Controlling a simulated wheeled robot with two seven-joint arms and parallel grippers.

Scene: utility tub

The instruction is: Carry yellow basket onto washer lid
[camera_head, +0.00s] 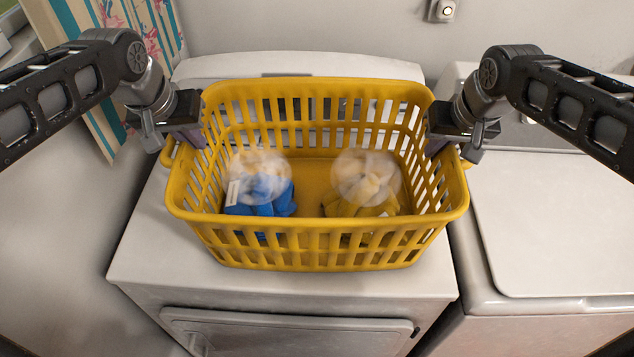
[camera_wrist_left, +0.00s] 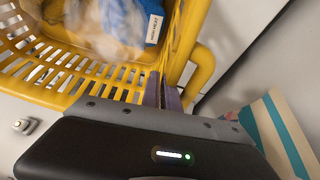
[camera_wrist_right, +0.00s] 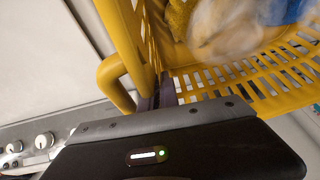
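The yellow basket (camera_head: 320,232) is upright over the top of the left white machine; I cannot tell whether it rests there or is slightly raised. It holds a blue and cream cloth bundle (camera_head: 258,190) and a yellow and cream one (camera_head: 362,190), both partly blurred. My left gripper (camera_head: 192,135) is at the basket's left side, its fingers closed on the wall beside the handle (camera_wrist_left: 200,68). My right gripper (camera_head: 442,140) holds the right side the same way, beside the other handle (camera_wrist_right: 113,80). The washer lid (camera_head: 560,225), flat and shut, is to the right.
The left machine's top (camera_head: 140,250) shows bare around the basket. A narrow gap separates it from the washer. The washer lid is clear, with a control panel behind it. A striped, flowered board (camera_head: 105,100) leans at the back left.

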